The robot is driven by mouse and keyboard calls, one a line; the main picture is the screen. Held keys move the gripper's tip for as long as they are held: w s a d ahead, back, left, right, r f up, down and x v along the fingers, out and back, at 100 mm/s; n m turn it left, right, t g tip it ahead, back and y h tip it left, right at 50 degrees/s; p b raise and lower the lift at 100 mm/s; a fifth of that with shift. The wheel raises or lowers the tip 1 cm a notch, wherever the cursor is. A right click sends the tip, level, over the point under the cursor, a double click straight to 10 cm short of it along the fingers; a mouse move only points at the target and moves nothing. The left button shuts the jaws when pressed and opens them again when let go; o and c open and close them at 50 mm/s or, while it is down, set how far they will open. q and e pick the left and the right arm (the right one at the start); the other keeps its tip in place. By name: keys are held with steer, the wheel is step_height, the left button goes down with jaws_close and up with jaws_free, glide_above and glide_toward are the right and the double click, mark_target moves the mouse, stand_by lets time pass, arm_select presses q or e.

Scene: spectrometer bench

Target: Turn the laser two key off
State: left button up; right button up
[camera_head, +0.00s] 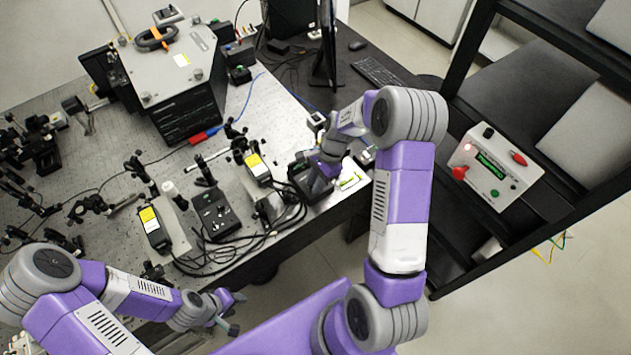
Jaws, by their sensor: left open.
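My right gripper (325,168) reaches down to a black control box (300,168) near the right front corner of the optical table. Its fingers are against or just above the box's top, and I cannot tell whether they touch it. A key on that box is not visible; the gripper and wrist cover part of it. A second black box with small knobs (214,212) sits to the left, apart from the gripper. I cannot read which box belongs to laser two. My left gripper (235,313) is open and empty in front of the table's front edge.
Two yellow-labelled modules (154,228) (258,168) and looped black cables stand near the boxes. A large metal instrument (175,75) stands at the back. A white panel with a green display (497,170) sits on the black rack at right. Open floor lies in front of the table.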

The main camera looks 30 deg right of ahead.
jaws_close()
steer(key=n, duration=0.2)
steer(key=n+g, duration=0.1)
steer(key=n, duration=0.1)
steer(key=shift+w+h, duration=0.2)
steer(key=shift+h, duration=0.1)
steer(key=n+g, duration=0.1)
steer(key=n, duration=0.1)
steer(key=n+h, duration=0.1)
steer(key=n, duration=0.1)
steer(key=shift+w+a+n+g, duration=0.15)
steer(key=shift+n+g, duration=0.15)
steer(key=shift+g, duration=0.1)
steer(key=n, duration=0.2)
steer(key=n+g+h, duration=0.1)
steer(key=n, duration=0.1)
steer(key=shift+w+a+n+h, duration=0.15)
steer(key=shift+n+h, duration=0.15)
steer(key=shift+a+n+h, duration=0.2)
steer(key=shift+n+h, duration=0.7)
steer(key=shift+n, duration=1.4)
steer(key=shift+o, duration=1.7)
jaws_free()
